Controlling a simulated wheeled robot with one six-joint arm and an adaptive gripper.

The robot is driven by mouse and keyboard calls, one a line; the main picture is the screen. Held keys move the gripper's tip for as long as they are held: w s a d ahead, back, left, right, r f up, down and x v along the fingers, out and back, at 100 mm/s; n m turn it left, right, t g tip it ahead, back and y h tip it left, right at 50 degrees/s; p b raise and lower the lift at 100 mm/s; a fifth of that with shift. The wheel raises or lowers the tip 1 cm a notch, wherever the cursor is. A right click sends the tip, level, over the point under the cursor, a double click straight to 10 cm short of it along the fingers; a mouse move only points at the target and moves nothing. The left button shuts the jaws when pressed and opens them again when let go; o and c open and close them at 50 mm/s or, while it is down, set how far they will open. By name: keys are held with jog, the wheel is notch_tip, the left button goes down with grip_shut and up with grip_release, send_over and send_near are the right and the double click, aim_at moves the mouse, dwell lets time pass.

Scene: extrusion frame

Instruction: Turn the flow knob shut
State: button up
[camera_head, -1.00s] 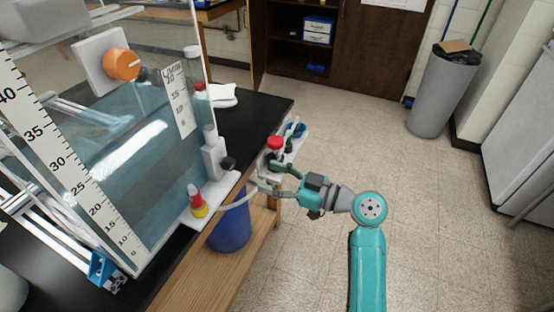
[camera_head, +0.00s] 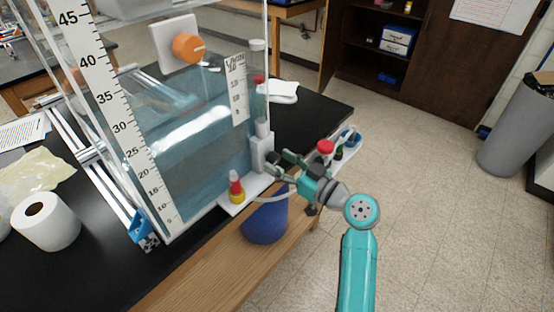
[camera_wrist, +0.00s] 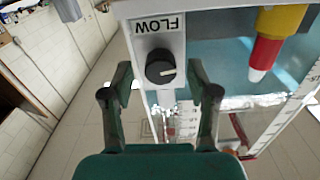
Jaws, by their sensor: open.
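The clear water tank (camera_head: 175,130) with a ruler scale stands on the black bench (camera_head: 310,112). A red and yellow fitting (camera_head: 237,188) with a hose is below the valve. An orange knob (camera_head: 188,47) is higher up. A blue bin (camera_head: 265,222) is beneath; floor lies right.

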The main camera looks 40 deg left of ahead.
jog(key=shift+a, duration=0.9)
grip_shut()
